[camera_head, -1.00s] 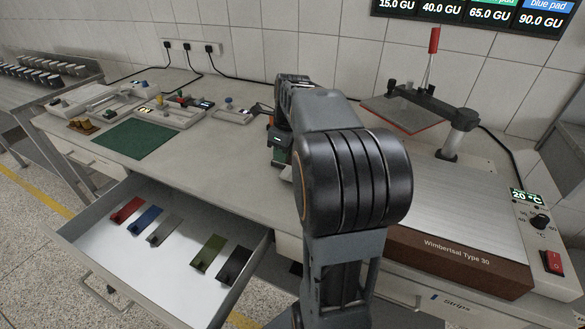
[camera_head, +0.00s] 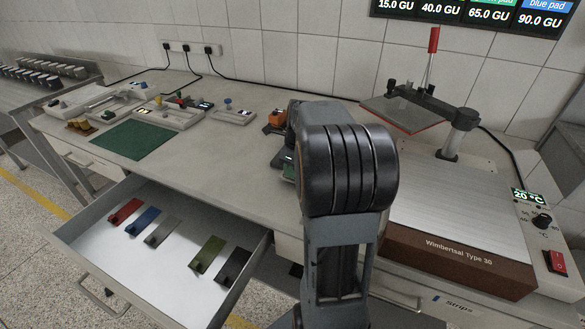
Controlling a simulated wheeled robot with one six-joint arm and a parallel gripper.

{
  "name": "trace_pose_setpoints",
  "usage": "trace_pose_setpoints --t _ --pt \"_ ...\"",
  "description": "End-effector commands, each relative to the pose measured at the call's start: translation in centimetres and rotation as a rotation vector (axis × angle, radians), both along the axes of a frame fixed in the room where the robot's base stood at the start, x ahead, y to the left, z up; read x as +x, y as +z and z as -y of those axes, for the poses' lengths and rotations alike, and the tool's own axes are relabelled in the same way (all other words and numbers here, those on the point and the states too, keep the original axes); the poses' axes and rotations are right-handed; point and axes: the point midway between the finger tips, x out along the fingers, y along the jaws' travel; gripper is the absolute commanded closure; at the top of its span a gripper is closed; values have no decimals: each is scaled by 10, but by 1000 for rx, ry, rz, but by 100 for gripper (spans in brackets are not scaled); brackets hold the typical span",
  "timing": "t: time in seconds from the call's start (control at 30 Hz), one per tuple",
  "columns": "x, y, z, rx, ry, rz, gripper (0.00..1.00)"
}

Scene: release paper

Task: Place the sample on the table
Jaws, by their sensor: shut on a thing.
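My gripper (camera_head: 286,160) is mostly hidden behind my own arm, over the middle of the table (camera_head: 235,160). Only its dark left side shows, low near the tabletop. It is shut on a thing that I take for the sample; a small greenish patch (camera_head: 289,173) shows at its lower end. The rest of that thing is hidden. I cannot tell whether it touches the table.
An open drawer (camera_head: 100,232) below holds red, blue, grey, green and dark strips. A green mat (camera_head: 132,139) and small instruments stand at the left. An orange block (camera_head: 276,117) sits behind my gripper. A hot plate (camera_head: 450,205) with a brown front fills the right.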

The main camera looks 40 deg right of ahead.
Motion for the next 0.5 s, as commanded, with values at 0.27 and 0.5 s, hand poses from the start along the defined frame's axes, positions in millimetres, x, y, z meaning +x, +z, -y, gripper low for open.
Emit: trace_pose_setpoints --t 0.27,0.5 --pt "0 -3 0 -1 0 0 74" --pt "0 -3 0 0 0 0 54"
